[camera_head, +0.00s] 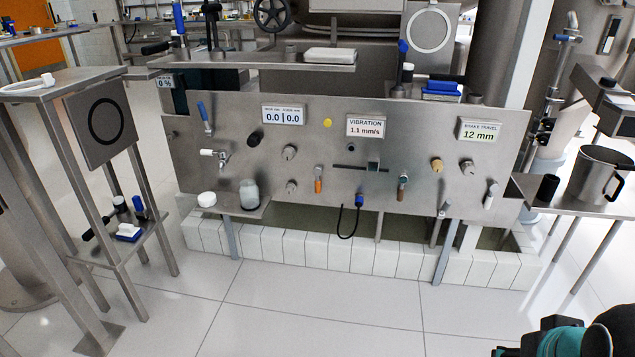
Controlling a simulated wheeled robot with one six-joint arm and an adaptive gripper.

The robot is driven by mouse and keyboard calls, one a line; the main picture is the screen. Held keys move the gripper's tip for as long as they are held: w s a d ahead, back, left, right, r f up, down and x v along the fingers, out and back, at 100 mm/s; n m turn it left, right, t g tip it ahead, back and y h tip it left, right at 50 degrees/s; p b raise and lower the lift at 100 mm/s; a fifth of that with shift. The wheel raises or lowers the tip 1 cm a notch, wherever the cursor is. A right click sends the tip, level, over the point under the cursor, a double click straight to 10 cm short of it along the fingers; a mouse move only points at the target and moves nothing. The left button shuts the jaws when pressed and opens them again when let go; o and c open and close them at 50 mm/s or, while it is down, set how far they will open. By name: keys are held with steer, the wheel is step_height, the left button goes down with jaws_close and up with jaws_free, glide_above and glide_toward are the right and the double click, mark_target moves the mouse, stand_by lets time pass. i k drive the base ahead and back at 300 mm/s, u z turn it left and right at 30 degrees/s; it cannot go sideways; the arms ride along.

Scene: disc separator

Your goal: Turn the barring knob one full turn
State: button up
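A steel panel (225,115) stands ahead with several knobs and valves. There is a black knob (254,140), an upper silver knob (289,153), a lower silver knob (291,187), a brass-coloured knob (437,165) and a right silver knob (467,168). No readable label shows which one is the barring knob. Part of my arm, teal and black, shows at the bottom right corner, well apart from the panel. My gripper's fingers are not visible.
Displays on the panel read vibration (366,126) 1.1 mm/s and brake travel (480,130) 12 mm. A steel stand (100,122) is at left. A side table (560,204) with a steel jug (600,175) is at right. The tiled floor (310,310) before the white kerb is clear.

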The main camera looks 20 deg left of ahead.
mark_target(253, 140)
steer(key=u, duration=0.8)
steer(key=i, duration=1)
steer(key=u, duration=0.2)
